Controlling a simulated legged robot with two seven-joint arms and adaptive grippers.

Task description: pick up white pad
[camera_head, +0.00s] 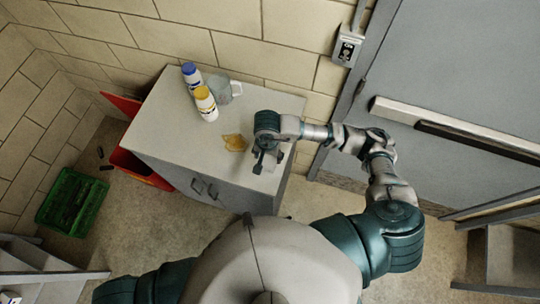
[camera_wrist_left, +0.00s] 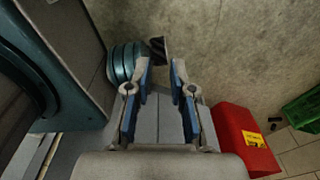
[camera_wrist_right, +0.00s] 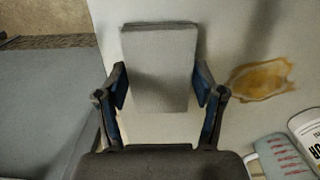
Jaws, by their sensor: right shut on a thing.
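The white pad (camera_wrist_right: 160,65) is a pale rectangular block above the cabinet top in the right wrist view. My right gripper (camera_wrist_right: 160,88) has a finger pressed on each side of it and is shut on it. In the head view my right gripper (camera_head: 262,160) is at the right part of the cabinet top, and the arm mostly hides the pad. I cannot tell whether the pad touches the surface. My left gripper (camera_wrist_left: 161,72) is open and empty in the left wrist view, with a gap between its fingers. It does not show in the head view.
The grey cabinet (camera_head: 160,128) holds a yellow spill (camera_head: 235,142), a blue-capped bottle (camera_head: 191,76), a yellow-capped bottle (camera_head: 205,104) and a clear jug (camera_head: 222,88). A red bin (camera_head: 140,168) and green crate (camera_head: 73,202) stand to the left. A grey door (camera_head: 455,80) is at right.

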